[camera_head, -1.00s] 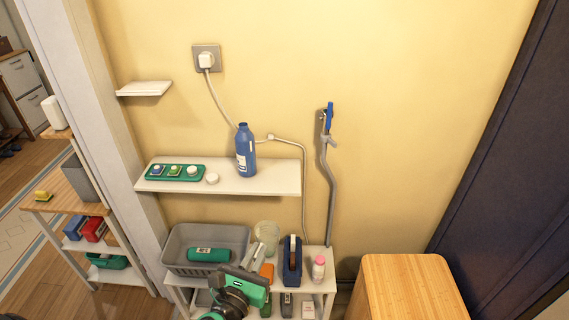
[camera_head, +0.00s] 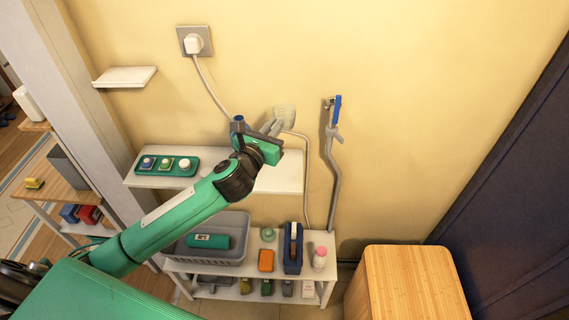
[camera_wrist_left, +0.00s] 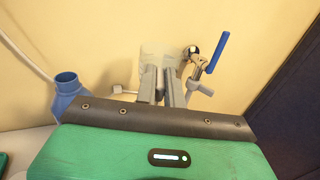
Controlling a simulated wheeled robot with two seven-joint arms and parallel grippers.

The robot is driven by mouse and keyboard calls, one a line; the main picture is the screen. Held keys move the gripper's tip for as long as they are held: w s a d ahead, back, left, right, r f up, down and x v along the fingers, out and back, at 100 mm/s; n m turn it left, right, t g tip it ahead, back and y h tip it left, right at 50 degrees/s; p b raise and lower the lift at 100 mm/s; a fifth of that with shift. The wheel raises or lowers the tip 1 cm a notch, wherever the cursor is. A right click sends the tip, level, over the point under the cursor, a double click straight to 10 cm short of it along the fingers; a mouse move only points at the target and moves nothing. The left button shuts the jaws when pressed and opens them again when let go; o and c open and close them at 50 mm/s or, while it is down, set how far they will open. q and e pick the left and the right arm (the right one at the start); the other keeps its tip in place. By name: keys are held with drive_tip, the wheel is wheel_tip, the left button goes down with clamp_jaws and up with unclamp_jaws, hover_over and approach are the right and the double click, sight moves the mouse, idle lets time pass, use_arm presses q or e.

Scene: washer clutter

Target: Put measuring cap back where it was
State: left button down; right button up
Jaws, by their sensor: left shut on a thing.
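My left gripper (camera_head: 274,127) is shut on a pale translucent cup (camera_head: 286,114), which looks like the measuring cap, and holds it above the right part of the wall shelf (camera_head: 280,178). In the left wrist view the gripper fingers (camera_wrist_left: 162,76) close on the cup (camera_wrist_left: 160,52), partly covering it. The blue bottle (camera_head: 238,121) stands on the shelf, mostly hidden behind my left arm; its open neck (camera_wrist_left: 67,82) shows at the left in the wrist view. A small white cap (camera_head: 205,171) lies on the shelf beside my arm. My right gripper is not in view.
A green tray (camera_head: 141,168) with several small items is on the shelf's left. Below, a cart holds a grey basket (camera_head: 240,222), a blue dispenser (camera_head: 292,262) and a pink-capped bottle (camera_head: 320,258). A grey hose with a blue handle (camera_head: 337,104) hangs right of the cup.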

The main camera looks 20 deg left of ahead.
use_arm(q)
drive_tip(key=shift+w+a+r, duration=0.15)
drive_tip(key=shift+w+r, duration=0.4)
drive_tip(key=shift+w, duration=0.25)
wheel_tip(320, 180, down, 15)
drive_tip(key=shift+f, duration=0.1)
drive_tip(key=shift+f+b, duration=0.35)
drive_tip(key=shift+f, duration=0.15)
drive_tip(key=shift+f+b, duration=0.55)
drive_tip(key=shift+f, duration=1.15)
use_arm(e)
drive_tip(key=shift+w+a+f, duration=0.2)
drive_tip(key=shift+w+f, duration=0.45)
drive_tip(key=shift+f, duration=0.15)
use_arm(q)
drive_tip(key=shift+f, duration=0.1)
drive_tip(key=c, duration=1.5)
unclamp_jaws()
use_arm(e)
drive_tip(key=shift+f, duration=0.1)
